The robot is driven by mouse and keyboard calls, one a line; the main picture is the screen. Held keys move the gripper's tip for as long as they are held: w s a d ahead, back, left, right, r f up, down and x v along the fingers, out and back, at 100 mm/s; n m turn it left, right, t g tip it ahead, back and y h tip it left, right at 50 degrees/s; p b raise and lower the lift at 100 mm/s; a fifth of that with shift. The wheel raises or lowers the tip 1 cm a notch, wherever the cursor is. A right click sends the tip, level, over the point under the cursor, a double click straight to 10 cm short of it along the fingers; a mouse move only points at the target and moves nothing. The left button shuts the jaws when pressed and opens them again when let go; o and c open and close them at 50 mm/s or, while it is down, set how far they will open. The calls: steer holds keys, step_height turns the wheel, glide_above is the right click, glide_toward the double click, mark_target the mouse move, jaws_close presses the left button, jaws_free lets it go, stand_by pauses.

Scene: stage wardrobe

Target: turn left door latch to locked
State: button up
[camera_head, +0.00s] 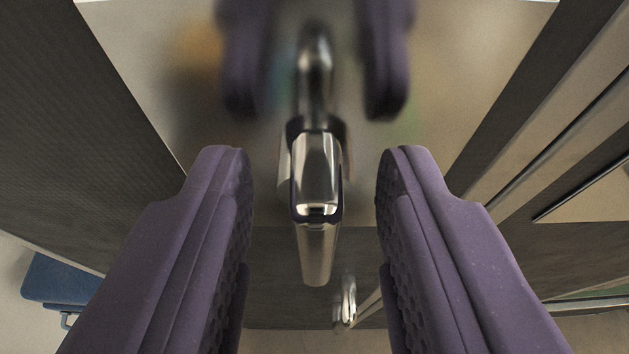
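My gripper (314,190) has two purple padded fingers that stand apart, one on each side of a shiny chrome latch handle (317,172). Clear gaps show between the latch and both fingers, so the latch is not gripped. The latch sits on a glossy plate (270,205), which mirrors blurred purple fingers and the handle at the top. The latch's short bar points down in the picture. Whether this position is locked or unlocked cannot be told from this view.
Dark panels flank the plate at the left (75,120) and right. Pale frame strips (560,140) run along the right side. A small chrome fitting (347,300) shows below the latch. A blue object (55,283) stands at the lower left.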

mark_target(354, 194)
steer(key=shift+c, duration=0.4)
jaws_close()
steer(key=shift+d, duration=0.1)
steer(key=m+y+p, duration=0.1)
steer(key=m+p, duration=0.1)
steer(key=m, duration=0.1)
steer(key=d+m+t+y+p, duration=0.1)
steer(key=m+y+p, duration=0.1)
steer(key=m+p, duration=0.1)
steer(key=d+f+m+y+p, duration=0.1)
steer(key=m+y+p, duration=0.1)
steer(key=shift+m+p, duration=0.35)
steer(key=shift+m, duration=0.05)
steer(key=m+t+y, duration=0.1)
steer(key=m, duration=0.1)
steer(key=f+m+t, duration=0.1)
steer(key=m, duration=0.1)
steer(key=shift+d+f+m+y, duration=0.1)
steer(key=shift+f+m+y, duration=0.05)
steer(key=shift+m+y, duration=0.2)
